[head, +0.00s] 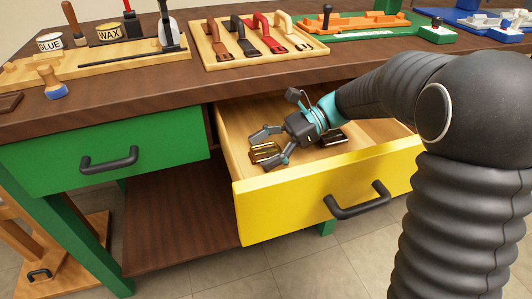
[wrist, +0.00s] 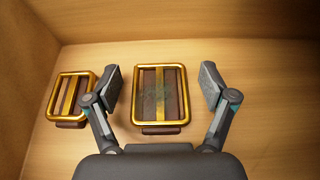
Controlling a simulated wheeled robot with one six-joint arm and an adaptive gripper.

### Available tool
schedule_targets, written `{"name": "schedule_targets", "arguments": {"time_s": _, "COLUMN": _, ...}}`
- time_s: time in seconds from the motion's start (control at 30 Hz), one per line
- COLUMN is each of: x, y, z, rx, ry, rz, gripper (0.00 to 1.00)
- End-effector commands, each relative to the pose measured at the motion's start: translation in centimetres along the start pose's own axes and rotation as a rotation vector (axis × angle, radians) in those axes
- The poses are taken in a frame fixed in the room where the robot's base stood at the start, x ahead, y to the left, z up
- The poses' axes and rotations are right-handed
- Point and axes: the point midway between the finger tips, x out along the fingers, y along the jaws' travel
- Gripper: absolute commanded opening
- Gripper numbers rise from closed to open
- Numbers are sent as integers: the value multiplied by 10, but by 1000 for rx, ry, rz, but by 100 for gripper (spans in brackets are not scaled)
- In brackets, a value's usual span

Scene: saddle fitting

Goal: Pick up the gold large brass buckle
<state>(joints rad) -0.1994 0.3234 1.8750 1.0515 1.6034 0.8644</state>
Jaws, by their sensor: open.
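The larger gold brass buckle (wrist: 160,123) lies on the drawer floor in the middle of the wrist view. It is a rectangular frame with brown showing inside it and a tab at its near edge. My gripper (wrist: 160,82) is open, with one finger on each side of this buckle and a gap to it on both sides. In the head view, my gripper (head: 263,148) reaches down into the drawer, close over gold metal (head: 265,153). The fingers partly cover it there, so I cannot tell how many buckles show.
A smaller gold buckle (wrist: 70,97) lies just left of my left finger. The yellow-fronted drawer (head: 300,197) is open. A dark metallic piece (head: 333,137) lies farther right inside it. The benchtop (head: 190,91) overhangs the drawer's back. Drawer floor right of my gripper looks clear in the wrist view.

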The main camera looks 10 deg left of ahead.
Motion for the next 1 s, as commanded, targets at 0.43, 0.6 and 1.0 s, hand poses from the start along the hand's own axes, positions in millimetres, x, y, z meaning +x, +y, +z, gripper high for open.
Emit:
{"name": "schedule_targets", "arguments": {"time_s": 0.43, "x": 0, "y": 0, "z": 0, "rx": 0, "ry": 0, "rz": 0, "gripper": 23}}
{"name": "schedule_targets", "arguments": {"time_s": 0.6, "x": 0, "y": 0, "z": 0, "rx": 0, "ry": 0, "rz": 0, "gripper": 18}}
{"name": "schedule_targets", "arguments": {"time_s": 1.0, "x": -7, "y": 0, "z": 16, "rx": -3, "ry": 1, "rz": -1, "gripper": 18}}
